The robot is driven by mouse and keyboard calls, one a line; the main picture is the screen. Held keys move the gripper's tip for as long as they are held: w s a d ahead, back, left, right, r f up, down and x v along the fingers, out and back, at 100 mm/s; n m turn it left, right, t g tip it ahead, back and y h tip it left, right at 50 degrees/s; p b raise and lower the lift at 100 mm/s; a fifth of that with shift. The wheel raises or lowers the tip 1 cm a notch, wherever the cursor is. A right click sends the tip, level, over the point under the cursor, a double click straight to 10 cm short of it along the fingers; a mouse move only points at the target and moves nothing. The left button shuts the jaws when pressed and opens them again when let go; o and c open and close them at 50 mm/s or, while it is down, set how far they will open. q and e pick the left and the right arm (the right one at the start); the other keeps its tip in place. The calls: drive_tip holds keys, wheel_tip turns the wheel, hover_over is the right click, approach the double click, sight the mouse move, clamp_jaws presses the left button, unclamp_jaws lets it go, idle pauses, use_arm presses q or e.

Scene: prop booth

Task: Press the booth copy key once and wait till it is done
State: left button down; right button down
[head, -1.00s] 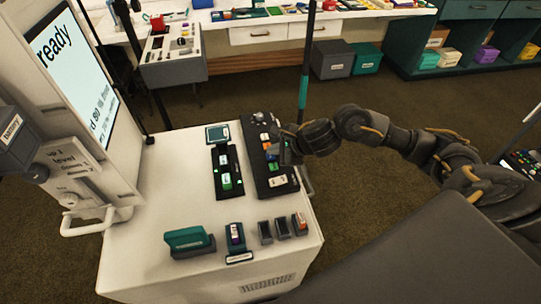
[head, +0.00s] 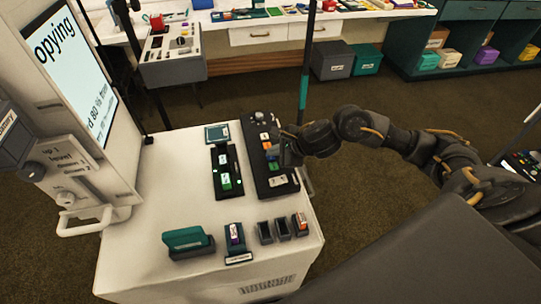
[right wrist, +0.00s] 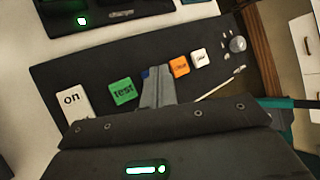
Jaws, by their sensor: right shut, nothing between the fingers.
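The booth screen (head: 75,75) at the left of the head view shows large text ending in "opying", with a line including "80 %" below, partly cut off. The black key panel (head: 263,178) lies on the white booth top. In the right wrist view it has a white "on" key (right wrist: 73,102), a green "test" key (right wrist: 122,91), an orange key (right wrist: 180,66) and a small white key (right wrist: 199,58). My right gripper (right wrist: 156,75) is shut and empty, its tips over a blue key (right wrist: 147,72) that they mostly hide. Contact is unclear. My left gripper is out of view.
A dark charger slot (head: 226,172) with a green-lit item stands left of the panel. A teal block in a holder (head: 188,242) and several small holders (head: 265,232) sit near the front edge. A thin pole (head: 304,85) rises behind the panel.

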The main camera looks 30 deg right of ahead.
sight(274, 158)
idle(0.3)
drive_tip(key=shift+r+p, duration=0.45)
drive_tip(key=shift+r, duration=0.35)
drive_tip(key=shift+r+p, duration=1.85)
drive_tip(key=shift+r, duration=0.7)
drive_tip(key=shift+s+f, duration=0.1)
drive_tip(key=shift+f, duration=0.05)
